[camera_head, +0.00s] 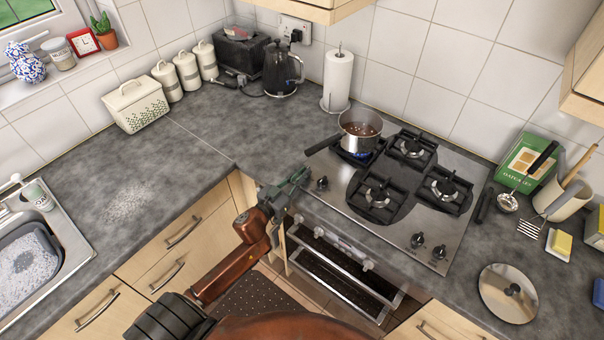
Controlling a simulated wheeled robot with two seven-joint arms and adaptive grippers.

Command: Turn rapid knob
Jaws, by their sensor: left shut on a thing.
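The steel gas hob (383,231) is set in the worktop at centre right, with control knobs along its front edge. One black knob (322,183) shows clear at the front left, and two more (418,240) show at the front right. My left gripper (299,177) is at the hob's front left corner, just left of the clear knob. Its fingers are closed at the place of the leftmost knob and hide what they hold. No label shows which knob is the rapid one. My right gripper is not in view.
A saucepan (360,143) of brown contents stands on the back left burner, with blue flame under it; its handle points left, near my gripper. The oven door (345,268) is below. A sink (40,262) is at left.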

